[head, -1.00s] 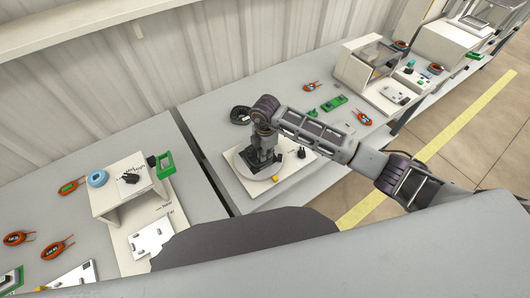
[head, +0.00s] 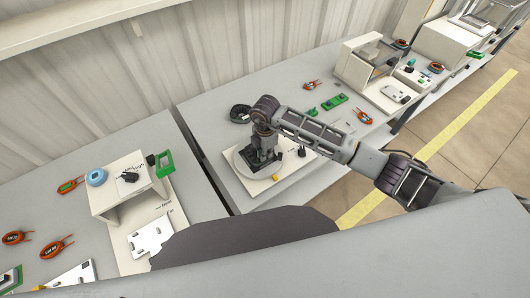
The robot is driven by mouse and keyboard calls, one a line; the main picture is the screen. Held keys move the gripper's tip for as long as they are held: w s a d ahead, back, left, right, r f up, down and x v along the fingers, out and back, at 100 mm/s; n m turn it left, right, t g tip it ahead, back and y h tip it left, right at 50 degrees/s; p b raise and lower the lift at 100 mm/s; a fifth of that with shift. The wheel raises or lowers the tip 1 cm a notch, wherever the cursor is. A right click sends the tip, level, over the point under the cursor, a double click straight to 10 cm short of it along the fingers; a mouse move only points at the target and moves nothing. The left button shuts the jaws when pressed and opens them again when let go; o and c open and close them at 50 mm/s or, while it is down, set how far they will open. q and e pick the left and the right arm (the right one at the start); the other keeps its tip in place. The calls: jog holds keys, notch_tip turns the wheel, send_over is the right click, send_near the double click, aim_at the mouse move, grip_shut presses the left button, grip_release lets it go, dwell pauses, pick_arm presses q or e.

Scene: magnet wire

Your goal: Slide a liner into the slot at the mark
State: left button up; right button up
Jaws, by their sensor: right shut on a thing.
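My right gripper (head: 264,164) points down over a pale round plate (head: 243,170) on a white board (head: 292,168) on the right-hand table. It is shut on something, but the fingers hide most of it. Dark parts sit under and around the fingertips, and I cannot tell gripper from workpiece there. I cannot make out the liner, the slot or the mark at this size. My left gripper is not in view.
A small black knob (head: 301,151) and a yellow piece (head: 275,178) are on the board near the gripper. A black ring (head: 240,114) lies behind. A gap separates the tables.

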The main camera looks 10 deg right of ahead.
jog(key=shift+f, duration=0.2)
dwell(0.3)
jog(key=o, duration=0.7)
jog(key=shift+r, duration=0.15)
jog(key=shift+r+p, duration=1.8)
jog(key=shift+r, duration=0.6)
jog(key=shift+r, duration=6)
